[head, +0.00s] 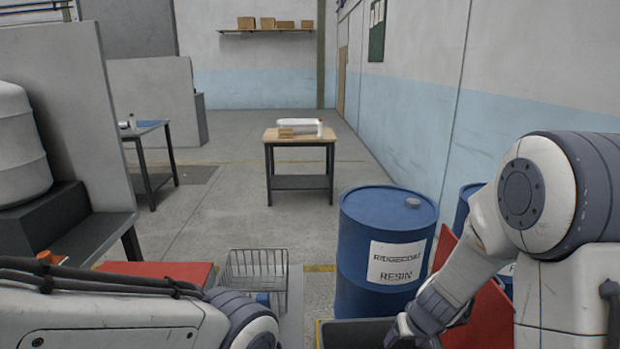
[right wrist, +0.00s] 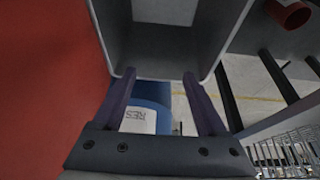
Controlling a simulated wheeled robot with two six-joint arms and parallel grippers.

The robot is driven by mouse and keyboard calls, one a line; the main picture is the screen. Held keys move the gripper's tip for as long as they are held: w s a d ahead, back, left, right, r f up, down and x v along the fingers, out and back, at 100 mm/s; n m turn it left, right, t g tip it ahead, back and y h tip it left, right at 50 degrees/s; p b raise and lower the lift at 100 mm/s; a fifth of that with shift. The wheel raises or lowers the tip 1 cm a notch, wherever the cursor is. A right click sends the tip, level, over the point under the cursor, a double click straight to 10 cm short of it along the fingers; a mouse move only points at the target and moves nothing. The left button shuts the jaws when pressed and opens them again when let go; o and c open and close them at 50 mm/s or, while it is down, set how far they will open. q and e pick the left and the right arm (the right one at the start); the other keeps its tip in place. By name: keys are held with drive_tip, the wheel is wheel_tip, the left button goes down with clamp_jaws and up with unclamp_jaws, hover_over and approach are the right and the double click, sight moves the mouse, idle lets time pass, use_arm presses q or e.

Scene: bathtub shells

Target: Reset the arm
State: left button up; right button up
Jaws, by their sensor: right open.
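My right arm comes in from the right in the head view. Its gripper (head: 410,335) is low in the picture, over the dark grey bin (head: 345,335), partly cut off by the bottom edge. In the right wrist view the two fingers of the right gripper (right wrist: 159,85) stand apart with nothing held between them. The grey bin's wall (right wrist: 165,60) lies just beyond the fingertips in that view; whether they touch it I cannot tell. My left arm lies across the lower left of the head view, and its gripper is out of the picture.
A blue resin drum (head: 388,235) stands just beyond the bin. A red panel (head: 490,310) is beside my right forearm. A wire basket (head: 258,272) and a red surface (head: 160,272) are at left. Open floor leads to a small table (head: 300,138) holding a white object.

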drive_tip(key=s+a+r+n+g+y+p, duration=0.1)
drive_tip(key=s+a+r+n+y+p, duration=0.15)
drive_tip(key=s+a+r, duration=0.45)
drive_tip(key=s+a+r+n+g+y+p, duration=0.15)
drive_tip(key=s+a+r+p, duration=0.25)
drive_tip(key=a+r, duration=0.4)
use_arm(q)
wheel_tip(320, 180, up, 11)
drive_tip(key=p, duration=0.4)
drive_tip(key=shift+f, duration=0.15)
use_arm(e)
drive_tip(key=s+r+n+g+h, duration=0.2)
drive_tip(key=s+r, duration=0.4)
drive_tip(key=s, duration=0.7)
drive_tip(key=shift+s+a+r+n+h, duration=0.15)
drive_tip(key=shift+a+n+h, duration=0.35)
drive_tip(key=shift+n, duration=0.1)
use_arm(q)
drive_tip(key=shift+f, duration=0.1)
drive_tip(key=shift+c, duration=0.3)
use_arm(e)
drive_tip(key=shift+d, duration=0.1)
drive_tip(key=shift+c, duration=0.3)
